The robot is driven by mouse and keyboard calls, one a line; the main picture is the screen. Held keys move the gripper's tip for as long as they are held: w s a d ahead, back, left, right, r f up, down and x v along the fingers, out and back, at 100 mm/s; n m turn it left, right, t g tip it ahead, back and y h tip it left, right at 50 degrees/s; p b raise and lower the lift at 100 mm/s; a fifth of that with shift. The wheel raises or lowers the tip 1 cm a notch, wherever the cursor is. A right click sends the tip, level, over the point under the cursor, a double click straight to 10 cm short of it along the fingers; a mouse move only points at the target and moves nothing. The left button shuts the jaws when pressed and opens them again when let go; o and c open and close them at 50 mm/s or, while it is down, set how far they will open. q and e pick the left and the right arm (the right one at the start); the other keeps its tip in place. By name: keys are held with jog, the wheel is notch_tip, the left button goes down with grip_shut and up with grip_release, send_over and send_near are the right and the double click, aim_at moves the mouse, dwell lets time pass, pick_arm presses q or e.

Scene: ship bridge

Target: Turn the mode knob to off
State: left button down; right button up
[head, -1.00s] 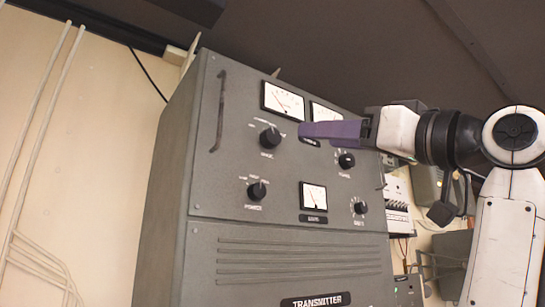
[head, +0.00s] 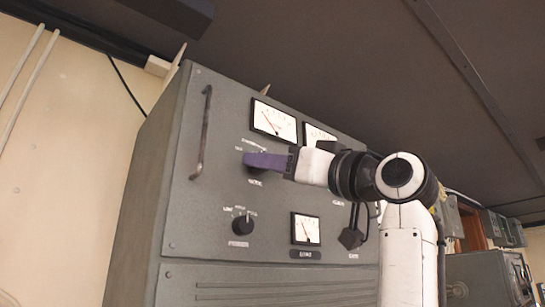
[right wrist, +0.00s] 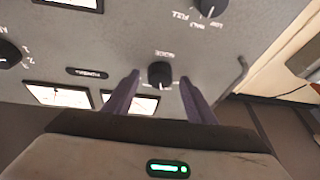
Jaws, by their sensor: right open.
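The mode knob (right wrist: 160,73) is a black round knob on the grey transmitter panel (head: 190,225). In the right wrist view it sits upside down between the two purple fingertips, with a visible gap on each side. My right gripper (right wrist: 159,77) is open and holds nothing. In the head view my right gripper (head: 250,160) comes in from the right across the knob and hides most of it; its label shows just below. The pointer's exact setting is too small to read. My left gripper is not in view.
A power knob (head: 242,224) sits below on the panel, and meters (head: 273,121) and (head: 306,229) are close by. A vertical handle (head: 202,135) stands out at the panel's left side.

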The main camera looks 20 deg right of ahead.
jog(key=shift+w, duration=0.15)
jog(key=c, duration=1)
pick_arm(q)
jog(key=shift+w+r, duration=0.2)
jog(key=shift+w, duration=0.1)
pick_arm(e)
jog(key=shift+c, duration=0.2)
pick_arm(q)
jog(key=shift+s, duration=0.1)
pick_arm(e)
jog(key=shift+n, duration=0.4)
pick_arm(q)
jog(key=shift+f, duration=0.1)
pick_arm(e)
jog(key=shift+w+d+r+n+g+y, duration=0.1)
jog(key=shift+n+g+y, duration=0.5)
jog(key=shift+n, duration=1.05)
jog(key=shift+s+d+r+n+g+y, duration=0.15)
jog(key=shift+n+g+y, duration=0.45)
jog(key=shift+n, duration=1.1)
jog(key=shift+w+d+r+n+g+y, duration=0.15)
jog(key=shift+n+g+y, duration=0.15)
jog(key=shift+n+g, duration=1)
jog(key=shift+a+f+n+t, duration=0.1)
jog(key=shift+n+t, duration=0.3)
jog(key=shift+n, duration=0.05)
jog(key=o, duration=1)
jog(key=shift+o, duration=0.2)
